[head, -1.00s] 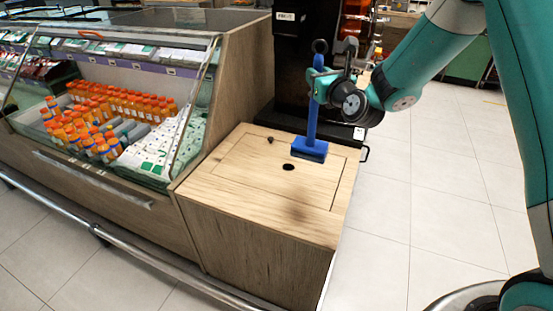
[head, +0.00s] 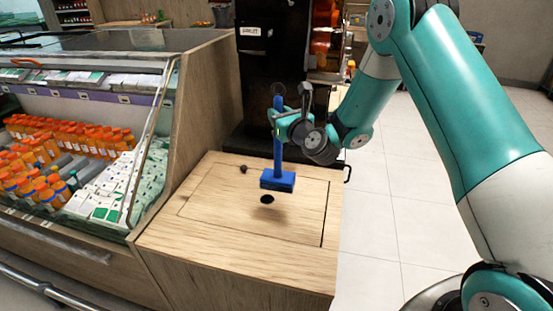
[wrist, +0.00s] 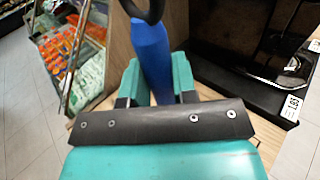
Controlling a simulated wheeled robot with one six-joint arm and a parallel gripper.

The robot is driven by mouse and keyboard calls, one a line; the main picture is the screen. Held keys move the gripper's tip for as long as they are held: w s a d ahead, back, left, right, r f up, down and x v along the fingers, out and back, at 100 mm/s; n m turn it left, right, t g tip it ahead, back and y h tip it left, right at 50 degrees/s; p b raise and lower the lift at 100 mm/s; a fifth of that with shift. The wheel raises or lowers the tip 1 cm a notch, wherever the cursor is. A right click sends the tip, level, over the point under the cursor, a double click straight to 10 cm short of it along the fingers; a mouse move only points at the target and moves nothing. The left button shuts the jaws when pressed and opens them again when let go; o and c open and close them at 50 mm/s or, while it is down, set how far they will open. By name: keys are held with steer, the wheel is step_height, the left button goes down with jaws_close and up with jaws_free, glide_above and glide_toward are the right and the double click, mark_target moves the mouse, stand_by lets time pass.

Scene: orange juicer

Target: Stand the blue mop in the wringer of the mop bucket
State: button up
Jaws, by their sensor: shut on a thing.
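The blue mop (head: 278,148) is upright, with its blue block-shaped head (head: 278,180) at the bottom. In the head view it appears in front of or over the wooden cabinet top, close to a dark round hole. I cannot tell whether the head touches the wood. My gripper (head: 282,128) is shut on the handle in its upper part. In the wrist view the blue handle (wrist: 151,50) stands between the two teal fingers (wrist: 152,80), and the mop head is hidden. No mop bucket or wringer shows in these frames.
The wooden cabinet (head: 220,240) has a dark hole (head: 267,199) and a small dark knob (head: 243,169). A black machine (head: 265,70) stands behind it. A glass-fronted chiller with orange juice bottles (head: 75,140) is at left. Open tiled floor (head: 385,220) lies at right.

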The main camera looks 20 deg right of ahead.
mark_target(280, 147)
step_height(280, 147, down, 10)
steer(key=b, duration=0.4)
steer(key=shift+r, duration=0.1)
steer(key=shift+f+b, duration=0.25)
steer(key=shift+b, duration=0.05)
steer(key=o, duration=0.9)
steer(key=shift+s, duration=0.1)
steer(key=shift+r, duration=0.2)
